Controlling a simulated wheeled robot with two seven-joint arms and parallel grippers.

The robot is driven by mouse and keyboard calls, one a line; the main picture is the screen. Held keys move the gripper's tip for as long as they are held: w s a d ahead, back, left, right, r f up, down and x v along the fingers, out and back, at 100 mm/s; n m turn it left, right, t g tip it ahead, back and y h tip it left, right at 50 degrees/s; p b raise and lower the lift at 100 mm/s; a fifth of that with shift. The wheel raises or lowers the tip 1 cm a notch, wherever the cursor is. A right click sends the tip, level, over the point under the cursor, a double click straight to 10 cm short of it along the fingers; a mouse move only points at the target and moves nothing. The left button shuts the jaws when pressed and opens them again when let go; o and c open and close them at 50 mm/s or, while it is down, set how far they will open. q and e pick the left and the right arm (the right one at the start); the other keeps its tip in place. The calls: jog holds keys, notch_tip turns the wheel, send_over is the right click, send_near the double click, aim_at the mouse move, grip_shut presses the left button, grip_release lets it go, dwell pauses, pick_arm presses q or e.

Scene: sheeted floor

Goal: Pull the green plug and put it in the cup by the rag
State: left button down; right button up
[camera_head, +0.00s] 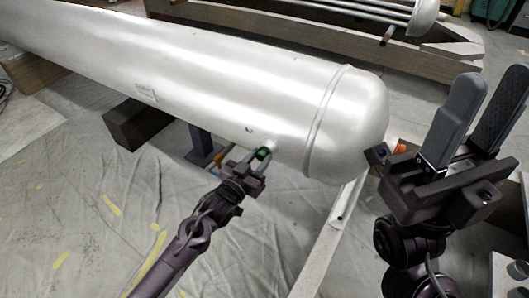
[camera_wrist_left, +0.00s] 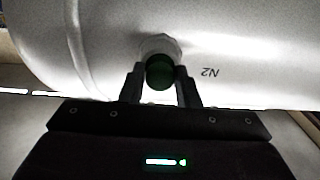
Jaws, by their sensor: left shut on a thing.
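The green plug (camera_head: 263,154) sits at a short round port (camera_head: 271,145) on the lower side of the long silver tank (camera_head: 220,80). In the left wrist view the plug (camera_wrist_left: 159,73) is a dark green disc in front of the port rim (camera_wrist_left: 160,45). My left gripper (camera_head: 259,158) is shut on the plug, with one finger on each side of it (camera_wrist_left: 160,86). My right gripper (camera_head: 486,100) is raised at the right, its two grey fingers apart and nothing between them. I cannot make out a cup or a rag.
The tank rests above dark blocks (camera_head: 140,122) and a blue-grey support (camera_head: 200,142). A pale beam (camera_head: 325,240) runs along the floor between my arms. A small orange thing (camera_head: 400,148) shows beside my right gripper. The sheeted floor (camera_head: 80,200) at left is mostly clear.

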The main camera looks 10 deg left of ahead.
aim_at(260, 158)
pick_arm(q)
jog(key=shift+s, duration=0.15)
jog(key=shift+p+v, duration=1.7)
jog(key=shift+v, duration=0.65)
jog(key=shift+p+v, duration=1.4)
jog(key=shift+v, duration=0.6)
jog(key=shift+r, duration=0.1)
